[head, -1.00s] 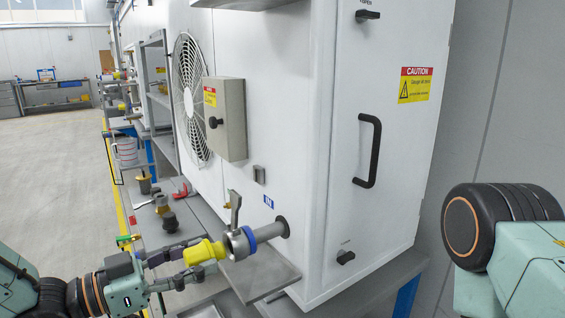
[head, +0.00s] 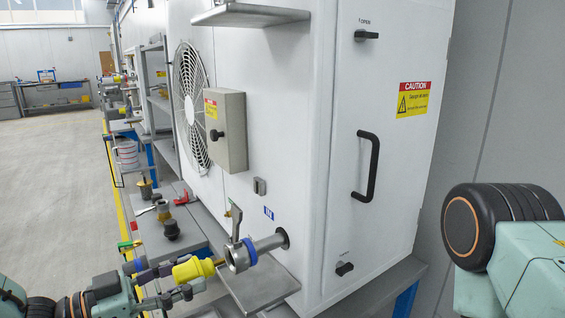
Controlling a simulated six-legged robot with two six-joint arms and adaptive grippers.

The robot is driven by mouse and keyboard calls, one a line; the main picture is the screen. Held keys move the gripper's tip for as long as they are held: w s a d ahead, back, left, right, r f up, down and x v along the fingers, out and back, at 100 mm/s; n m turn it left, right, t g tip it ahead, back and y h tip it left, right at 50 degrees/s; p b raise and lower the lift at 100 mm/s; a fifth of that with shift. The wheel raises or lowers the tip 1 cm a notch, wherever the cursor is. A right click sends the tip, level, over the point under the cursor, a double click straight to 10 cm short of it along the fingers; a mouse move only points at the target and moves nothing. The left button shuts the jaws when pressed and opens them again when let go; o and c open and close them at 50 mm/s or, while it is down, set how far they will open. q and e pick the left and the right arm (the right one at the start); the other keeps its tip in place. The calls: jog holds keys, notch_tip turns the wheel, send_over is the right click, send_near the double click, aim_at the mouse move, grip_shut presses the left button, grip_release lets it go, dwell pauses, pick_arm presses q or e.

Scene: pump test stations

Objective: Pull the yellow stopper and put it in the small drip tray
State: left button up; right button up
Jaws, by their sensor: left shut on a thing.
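The yellow stopper (head: 190,271) is in my left gripper (head: 182,278), whose fingers are shut on it from both sides. A brass-coloured tip (head: 219,262) sticks out of its right end toward the open end of the grey pipe fitting (head: 238,257). The yellow body is apart from the fitting; I cannot tell whether the tip is still inside its mouth. A flat grey metal tray (head: 262,292) is below the pipe; I cannot tell if it is the small drip tray. My right gripper is not in view; only my right arm shows.
The pipe has a blue ring (head: 249,250) and an upright lever (head: 235,222), beside the white cabinet (head: 300,120). Dark and brass fittings (head: 171,229) and a red-handled item (head: 181,199) are on the grey bench behind my left gripper. Another tray edge (head: 208,311) shows at the bottom.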

pick_arm(q)
jog(key=shift+s+a+p, duration=0.3)
jog(key=shift+a+p, duration=0.1)
jog(key=shift+a, duration=0.05)
jog(key=s+f, duration=0.4)
jog(key=f, duration=0.2)
jog(key=shift+s+a+f, duration=0.3)
jog(key=shift+a+f, duration=0.05)
